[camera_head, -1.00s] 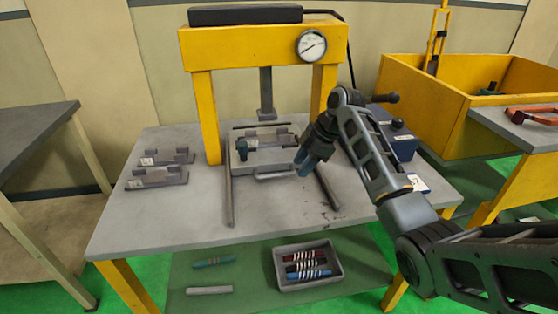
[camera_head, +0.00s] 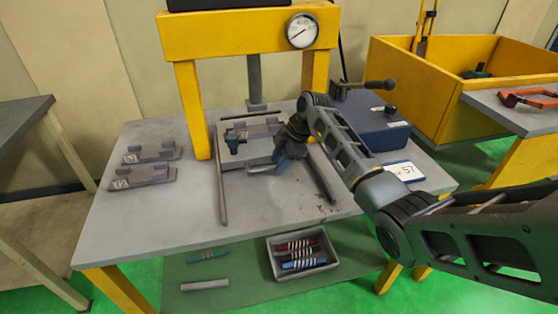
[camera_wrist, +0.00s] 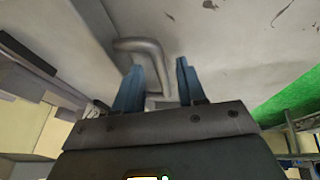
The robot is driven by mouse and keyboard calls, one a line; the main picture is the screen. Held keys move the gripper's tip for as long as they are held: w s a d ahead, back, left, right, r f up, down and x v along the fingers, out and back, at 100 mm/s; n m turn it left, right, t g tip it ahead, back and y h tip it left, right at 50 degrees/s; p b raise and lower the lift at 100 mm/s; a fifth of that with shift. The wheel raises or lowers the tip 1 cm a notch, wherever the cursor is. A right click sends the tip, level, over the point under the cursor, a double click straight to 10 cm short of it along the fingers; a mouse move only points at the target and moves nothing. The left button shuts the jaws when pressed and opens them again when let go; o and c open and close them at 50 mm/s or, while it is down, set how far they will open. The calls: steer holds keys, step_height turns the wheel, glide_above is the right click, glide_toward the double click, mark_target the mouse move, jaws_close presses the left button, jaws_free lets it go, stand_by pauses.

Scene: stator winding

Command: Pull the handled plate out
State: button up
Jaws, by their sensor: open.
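The handled plate (camera_head: 235,161) lies flat under the yellow press, between two rails on the table. A grey fixture and a small dark green part (camera_head: 235,143) sit on it. Its grey bar handle (camera_head: 258,169) points toward the table's front; the handle also shows in the wrist view (camera_wrist: 138,46). My gripper (camera_head: 279,170) is low at the handle's right end, its blue fingers open. In the wrist view, the fingers (camera_wrist: 160,66) stand on either side of part of the handle. I cannot tell whether they touch it.
The yellow press (camera_head: 245,38) stands over the plate. Two grey fixtures (camera_head: 150,163) lie on the table's left. A blue box with a lever (camera_head: 370,120) stands at right. The table front is clear. A bin of striped parts (camera_head: 302,255) sits on the lower shelf.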

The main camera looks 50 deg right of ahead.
jaws_close()
stand_by(0.4)
steer(key=shift+f, duration=0.1)
